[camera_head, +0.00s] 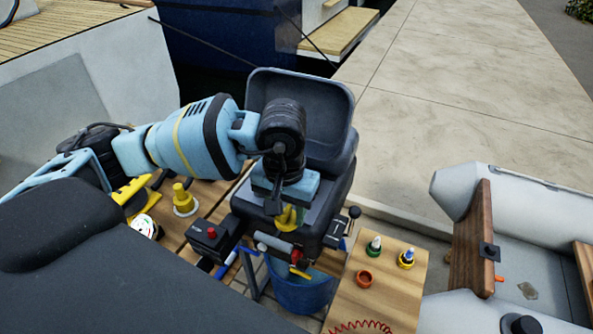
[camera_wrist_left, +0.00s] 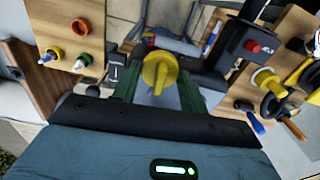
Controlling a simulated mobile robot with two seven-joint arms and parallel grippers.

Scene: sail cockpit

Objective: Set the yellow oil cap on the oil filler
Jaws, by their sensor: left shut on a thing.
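My right gripper is not in view.
A blue bucket (camera_head: 302,292) is below the gripper. A wooden board (camera_head: 385,300) at right carries an orange ring (camera_head: 365,277) and two small nozzle-like pieces.

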